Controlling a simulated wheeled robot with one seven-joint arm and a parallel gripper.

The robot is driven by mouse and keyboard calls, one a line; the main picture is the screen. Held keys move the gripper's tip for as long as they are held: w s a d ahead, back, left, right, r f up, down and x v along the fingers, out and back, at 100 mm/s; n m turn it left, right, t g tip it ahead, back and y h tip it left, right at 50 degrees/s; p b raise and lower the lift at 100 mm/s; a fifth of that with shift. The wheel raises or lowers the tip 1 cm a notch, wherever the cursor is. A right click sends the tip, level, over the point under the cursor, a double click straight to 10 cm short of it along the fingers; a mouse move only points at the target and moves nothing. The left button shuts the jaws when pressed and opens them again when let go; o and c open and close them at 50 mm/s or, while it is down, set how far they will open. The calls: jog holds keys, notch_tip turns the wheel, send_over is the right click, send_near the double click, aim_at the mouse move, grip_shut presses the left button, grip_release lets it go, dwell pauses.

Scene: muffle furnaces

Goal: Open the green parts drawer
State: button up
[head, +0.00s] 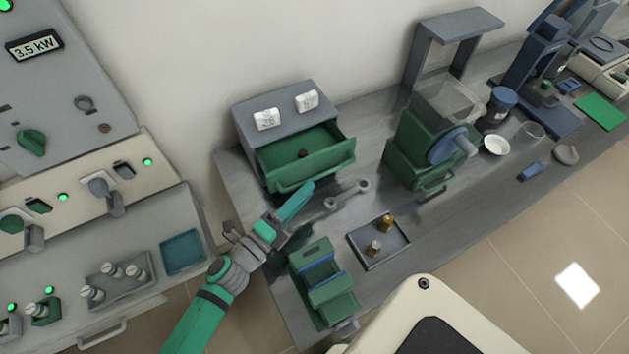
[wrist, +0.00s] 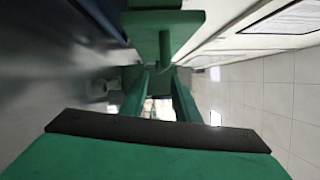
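The green parts drawer (head: 323,158) is pulled well out of a grey cabinet (head: 284,104) on the bench in the head view. A small brown item lies inside it. My gripper (head: 307,188) is just in front of the drawer's front, by its handle (head: 294,186). In the wrist view my two green fingers (wrist: 160,80) stand apart with a bright gap between them. A green bar with a short post (wrist: 165,40) shows just above the fingertips. Whether the fingers touch the handle I cannot tell.
A wrench (head: 347,195) and a tray with small metal parts (head: 368,255) lie right of my gripper. A green machine with a blue wheel (head: 430,150) stands to the right. Furnace controls (head: 80,190) are at left.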

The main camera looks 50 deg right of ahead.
jog(key=a, duration=0.3)
jog(key=shift+s+a+f, duration=0.1)
jog(key=shift+s+f, duration=0.05)
